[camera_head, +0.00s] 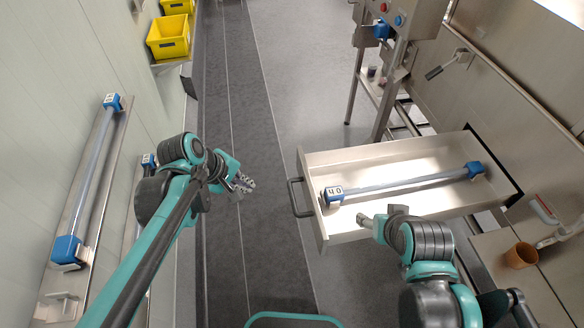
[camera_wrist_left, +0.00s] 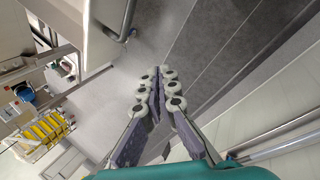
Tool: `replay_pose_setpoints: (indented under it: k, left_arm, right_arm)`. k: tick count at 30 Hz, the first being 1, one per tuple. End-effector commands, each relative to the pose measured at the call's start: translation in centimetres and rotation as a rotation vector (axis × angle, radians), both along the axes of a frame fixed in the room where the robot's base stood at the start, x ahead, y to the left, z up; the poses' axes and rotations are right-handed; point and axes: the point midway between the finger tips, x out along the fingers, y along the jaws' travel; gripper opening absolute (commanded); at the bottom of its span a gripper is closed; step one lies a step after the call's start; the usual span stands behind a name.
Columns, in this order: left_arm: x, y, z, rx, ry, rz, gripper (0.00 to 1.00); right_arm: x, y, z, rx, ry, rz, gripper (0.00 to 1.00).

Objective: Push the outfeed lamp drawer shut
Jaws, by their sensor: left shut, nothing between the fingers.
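The outfeed lamp drawer (camera_head: 400,152) stands pulled out at the right in the head view. It is a pale metal box with a dark bar handle (camera_head: 294,198) on its left-facing front. A lamp tube (camera_head: 405,185) with blue end caps lies inside, its near cap marked 40. My left gripper (camera_head: 243,183) is left of the handle, clear of it, shut and empty. In the left wrist view its fingers (camera_wrist_left: 160,88) meet, and the handle (camera_wrist_left: 127,28) shows above them. My right gripper (camera_head: 366,221) is by the drawer's near side; its fingers are too small to read.
Another lamp tube (camera_head: 90,180) hangs on the left wall. Yellow bins (camera_head: 169,37) stand at the upper left. A control box (camera_head: 408,14) is above the drawer. An orange cup (camera_head: 521,256) sits on the ledge at right. The dark floor strip (camera_head: 235,90) is clear.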

Motion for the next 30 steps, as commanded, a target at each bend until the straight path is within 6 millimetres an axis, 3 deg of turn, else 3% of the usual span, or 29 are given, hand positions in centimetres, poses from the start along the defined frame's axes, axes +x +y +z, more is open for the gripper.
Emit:
replay_pose_setpoints:
  k: [1, 6, 12, 20, 30]
  left_arm:
    - [1.6, 0.0, 0.3, -0.079, 0.055, 0.082, 0.0]
    - [5.7, -0.4, -0.4, -0.356, 0.278, 0.358, 0.0]
    - [8.7, -0.2, -1.8, -0.573, 0.501, 0.573, 0.0]
    - [9.6, -0.4, -2.9, -0.65, 0.599, 0.652, 0.0]
    - [10.7, -4.6, -7.4, -0.648, 0.597, 0.648, 0.0]
  right_arm:
    - [0.0, 0.0, 0.7, 0.0, 0.0, 0.0, 0.59]
    - [0.0, 0.0, 1.9, 0.0, 0.0, 0.0, 0.59]
    - [0.0, 0.0, 2.9, 0.0, 0.0, 0.0, 0.59]
    - [0.0, 0.0, 2.9, 0.0, 0.0, 0.0, 0.59]
    - [0.0, 0.0, 1.0, 0.0, 0.0, 0.0, 0.59]
